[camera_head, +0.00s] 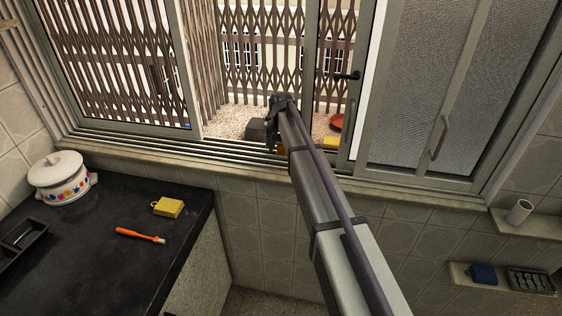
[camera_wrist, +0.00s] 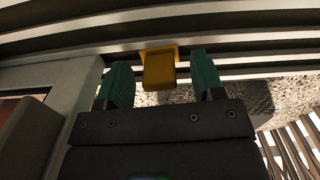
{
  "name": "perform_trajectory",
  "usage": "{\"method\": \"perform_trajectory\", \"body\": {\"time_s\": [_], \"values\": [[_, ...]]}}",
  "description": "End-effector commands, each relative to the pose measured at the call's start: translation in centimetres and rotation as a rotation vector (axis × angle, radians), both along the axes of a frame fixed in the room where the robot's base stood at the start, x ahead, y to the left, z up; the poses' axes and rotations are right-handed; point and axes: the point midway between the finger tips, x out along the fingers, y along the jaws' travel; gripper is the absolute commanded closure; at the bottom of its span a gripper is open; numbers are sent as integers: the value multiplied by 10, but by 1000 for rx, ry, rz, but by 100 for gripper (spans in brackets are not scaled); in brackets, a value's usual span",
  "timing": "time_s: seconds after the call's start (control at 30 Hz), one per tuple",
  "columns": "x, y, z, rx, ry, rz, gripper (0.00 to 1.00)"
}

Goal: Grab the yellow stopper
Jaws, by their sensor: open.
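The yellow stopper (camera_wrist: 159,72) is a small block with a wider plate behind it, at the window's track rails in the wrist view. My gripper (camera_wrist: 161,63) is open, with one green finger on each side of the stopper. Small gaps show between the fingers and the block, and I see no grip on it. In the head view my gripper (camera_head: 264,130) is at the window sill, partly hidden by my own arm. A small yellow part, likely the stopper (camera_head: 280,149), shows just below it there.
The metal window rails (camera_head: 225,147) run across the sill. A sliding frosted pane (camera_head: 425,90) stands to the right. On the dark counter (camera_head: 90,250) are a white pot (camera_head: 60,180), a yellow box (camera_head: 168,207) and an orange brush (camera_head: 138,235). Another yellow item (camera_head: 330,142) lies by the sill.

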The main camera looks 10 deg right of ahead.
Motion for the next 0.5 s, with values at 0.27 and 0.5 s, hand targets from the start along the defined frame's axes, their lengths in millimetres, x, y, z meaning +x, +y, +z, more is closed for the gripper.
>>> {"method": "perform_trajectory", "body": {"time_s": [0.27,0.5], "values": [[0,0,1,0,0,0,47],[0,0,1,0,0,0,70]]}}
